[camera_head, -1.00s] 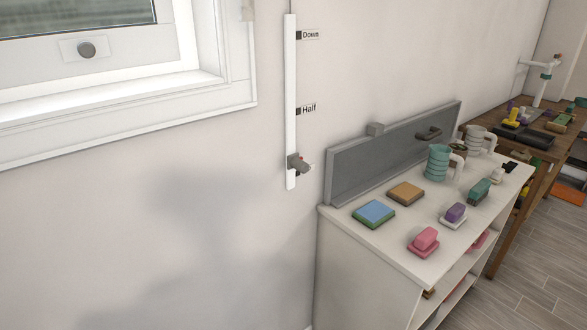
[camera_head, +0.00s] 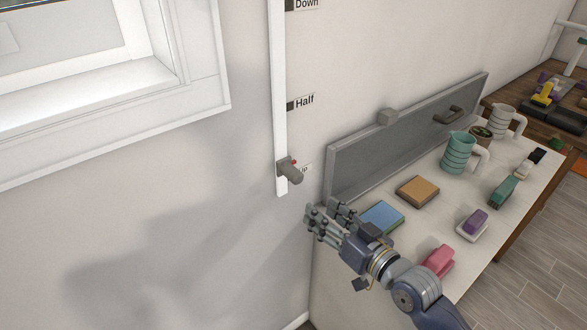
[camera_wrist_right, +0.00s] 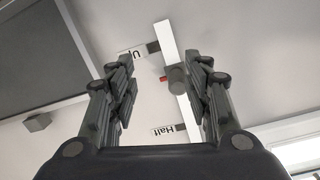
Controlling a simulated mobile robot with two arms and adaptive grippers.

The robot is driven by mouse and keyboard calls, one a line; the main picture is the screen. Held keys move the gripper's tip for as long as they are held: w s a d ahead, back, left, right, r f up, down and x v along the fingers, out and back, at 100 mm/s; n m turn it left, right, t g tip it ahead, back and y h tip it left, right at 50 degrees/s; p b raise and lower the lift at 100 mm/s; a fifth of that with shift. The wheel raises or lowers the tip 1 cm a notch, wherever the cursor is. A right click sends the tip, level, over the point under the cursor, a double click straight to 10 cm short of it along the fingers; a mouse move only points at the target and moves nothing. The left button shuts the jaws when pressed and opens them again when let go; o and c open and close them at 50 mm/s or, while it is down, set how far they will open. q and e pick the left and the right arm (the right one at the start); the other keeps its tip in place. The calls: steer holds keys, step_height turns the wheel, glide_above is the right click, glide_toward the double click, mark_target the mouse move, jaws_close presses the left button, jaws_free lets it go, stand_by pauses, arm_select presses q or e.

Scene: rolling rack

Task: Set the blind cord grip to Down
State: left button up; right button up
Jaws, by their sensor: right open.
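The blind cord grip (camera_head: 290,171) is a grey-green knob with a small red part. It sits near the bottom of a white vertical rail (camera_head: 279,95) on the wall, beside the mostly covered Up label. The Half label (camera_head: 304,100) is above it and the Down label (camera_head: 306,4) is at the top edge. My right gripper (camera_head: 325,220) is open and empty, below and to the right of the grip, apart from it. In the right wrist view, the grip (camera_wrist_right: 177,79) shows between the open fingers, beyond them. My left gripper is not in view.
A white shelf unit (camera_head: 440,185) stands right of the rail, with sponges, brushes and mugs on top. A grey panel (camera_head: 400,135) with a handle stands along its back. A window frame (camera_head: 215,85) is on the left. The wall below the rail is clear.

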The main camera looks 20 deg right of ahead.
steer(key=t+y, duration=0.1)
glide_toward(300, 179)
steer(key=w, duration=0.2)
steer(key=p+x, duration=0.1)
steer(key=x, duration=0.2)
steer(key=p+x, duration=0.1)
steer(key=x, duration=0.5)
steer(key=shift+a+r+p, duration=0.1)
steer(key=shift+a+p, duration=0.25)
steer(key=shift+p, duration=0.05)
steer(key=shift+w+a, duration=0.2)
steer(key=shift+w, duration=0.4)
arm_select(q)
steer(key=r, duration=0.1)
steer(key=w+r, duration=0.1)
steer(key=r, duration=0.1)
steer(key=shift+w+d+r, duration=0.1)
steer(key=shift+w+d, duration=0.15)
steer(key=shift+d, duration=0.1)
arm_select(e)
jaws_close()
